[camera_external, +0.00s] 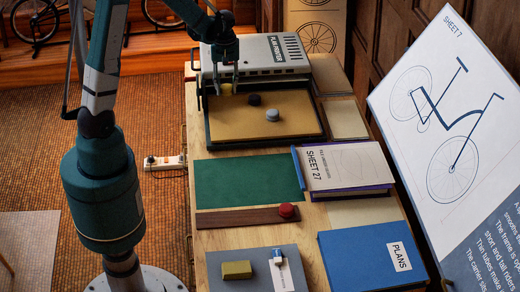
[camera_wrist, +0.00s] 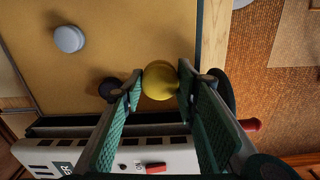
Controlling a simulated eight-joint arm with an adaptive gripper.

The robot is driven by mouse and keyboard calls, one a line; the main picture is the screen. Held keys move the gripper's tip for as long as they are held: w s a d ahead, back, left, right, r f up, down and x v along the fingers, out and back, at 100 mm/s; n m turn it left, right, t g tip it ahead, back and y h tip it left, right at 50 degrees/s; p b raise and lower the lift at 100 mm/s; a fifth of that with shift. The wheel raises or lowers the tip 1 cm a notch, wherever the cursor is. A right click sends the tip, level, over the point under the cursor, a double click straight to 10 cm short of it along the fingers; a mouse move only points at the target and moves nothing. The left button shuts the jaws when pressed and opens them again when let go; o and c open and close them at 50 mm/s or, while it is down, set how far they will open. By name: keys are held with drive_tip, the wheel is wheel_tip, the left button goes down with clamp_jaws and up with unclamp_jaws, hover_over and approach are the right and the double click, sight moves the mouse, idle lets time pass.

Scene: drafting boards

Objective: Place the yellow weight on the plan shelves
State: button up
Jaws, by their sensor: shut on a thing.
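The yellow weight (camera_wrist: 160,85) is a rounded knob between the two green-padded fingers of my gripper (camera_wrist: 161,78). My gripper is shut on it. In the external view the yellow weight (camera_external: 226,90) is small and partly hidden by my gripper (camera_external: 227,82), at the back left corner of the printer's tan tray (camera_external: 290,130). I cannot tell whether the weight touches the tray. A blue block labelled PLANS (camera_external: 355,258) lies at the front right of the table. I cannot make out open shelves there.
A black weight (camera_external: 254,99) and a grey weight (camera_external: 272,115) sit on the tray. The printer (camera_external: 262,53) stands behind. A red knob (camera_external: 286,211) is on a brown strip. The green mat (camera_external: 248,180) is clear. A tilted board (camera_external: 455,120) rises at right.

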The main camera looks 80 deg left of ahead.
drive_tip(key=w+d+m, duration=0.5)
drive_tip(key=w+d, duration=0.3)
drive_tip(key=w, duration=0.4)
drive_tip(key=w+d+m, duration=0.4)
drive_tip(key=w+d, duration=0.2)
drive_tip(key=d, duration=0.5)
drive_tip(key=w+d+f+m, duration=0.1)
drive_tip(key=w+d+m, duration=0.3)
drive_tip(key=w+d, duration=0.3)
drive_tip(key=w+d+f+m, duration=0.1)
drive_tip(key=w+d+m, duration=0.3)
drive_tip(key=d, duration=1)
drive_tip(key=w, duration=0.2)
drive_tip(key=shift+w+d+f, duration=0.25)
drive_tip(key=shift+w+d, duration=0.05)
drive_tip(key=shift+s+a, duration=0.1)
drive_tip(key=shift+s, duration=0.05)
drive_tip(key=s+a+f+b, duration=0.1)
drive_tip(key=s+b, duration=0.1)
drive_tip(key=s, duration=1.1)
drive_tip(key=s+a+f+b, duration=0.1)
drive_tip(key=s+a+b, duration=0.1)
drive_tip(key=s, duration=1.2)
drive_tip(key=shift+a+b, duration=0.2)
drive_tip(key=shift+b, duration=0.5)
